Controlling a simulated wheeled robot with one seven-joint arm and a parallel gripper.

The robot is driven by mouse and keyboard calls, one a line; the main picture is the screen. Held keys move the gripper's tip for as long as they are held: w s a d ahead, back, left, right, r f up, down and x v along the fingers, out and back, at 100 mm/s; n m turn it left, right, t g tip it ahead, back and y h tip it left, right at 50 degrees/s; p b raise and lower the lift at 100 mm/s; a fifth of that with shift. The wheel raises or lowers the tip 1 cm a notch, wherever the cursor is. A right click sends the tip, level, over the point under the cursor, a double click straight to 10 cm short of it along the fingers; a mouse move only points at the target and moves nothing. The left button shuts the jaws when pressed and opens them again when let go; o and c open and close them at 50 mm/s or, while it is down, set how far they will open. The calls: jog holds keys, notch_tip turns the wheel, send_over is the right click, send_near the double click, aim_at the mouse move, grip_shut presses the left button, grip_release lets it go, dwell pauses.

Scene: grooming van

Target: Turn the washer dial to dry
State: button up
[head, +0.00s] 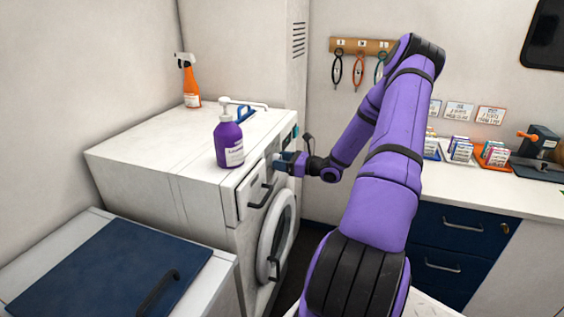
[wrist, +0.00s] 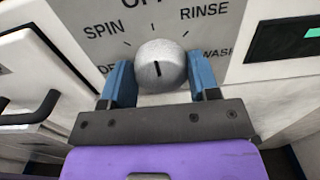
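The washer dial (wrist: 160,66) is a round, light grey knob with a short black mark, seen in the wrist view. The mark points nearly straight up, toward the cut-off label at the top that looks like OFF. SPIN is at upper left and RINSE at upper right. The lower-left label, starting with D, and WASH at lower right are partly covered by my fingers. My gripper (wrist: 162,84) has one blue finger against each side of the dial. In the head view my gripper (head: 283,161) is at the front panel of the white washer (head: 170,150), and the dial is hidden.
A purple pump bottle (head: 228,140) and an orange spray bottle (head: 190,82) stand on the washer. A dark display (wrist: 290,45) is right of the dial. A counter (head: 480,185) stands at right.

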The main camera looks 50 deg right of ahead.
jog(key=shift+n, duration=0.3)
jog(key=shift+s+a+f+n, duration=0.1)
jog(key=shift+f+n, duration=0.05)
jog(key=shift+n, duration=4.15)
jog(key=shift+s+a+f+n, duration=0.1)
jog(key=shift+f+n, duration=0.05)
jog(key=shift+n, duration=4.15)
jog(key=o, duration=0.9)
jog(key=v, duration=1)
jog(key=shift+s+d, duration=0.15)
jog(key=shift+s, duration=0.15)
